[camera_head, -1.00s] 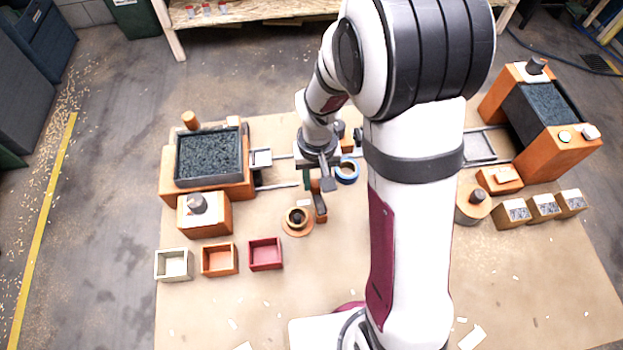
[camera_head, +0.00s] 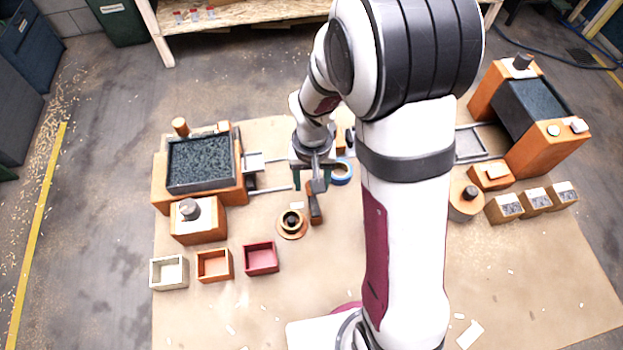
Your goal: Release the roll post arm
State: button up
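A round orange base with a dark post and ring (camera_head: 291,224) stands on the brown work surface, left of my arm. An upright orange and dark piece (camera_head: 316,208), which looks like the roll post arm, stands just right of it. My gripper (camera_head: 312,182) is above and behind this piece, pointing down. Its two fingers are spread apart, with the top of the piece showing between them. At this size I cannot tell whether either finger touches it. A blue tape roll (camera_head: 341,172) lies just right of the gripper, partly hidden.
An orange unit with a dark granular tray (camera_head: 201,163) stands at left. White, orange and red open boxes (camera_head: 261,258) sit in front of it. Another orange unit (camera_head: 535,110) and several small blocks (camera_head: 535,201) stand at right. My arm hides the middle.

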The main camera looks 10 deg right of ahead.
notch_tip(320, 180, up, 16)
dwell(0.6)
jog(key=shift+f, duration=0.1)
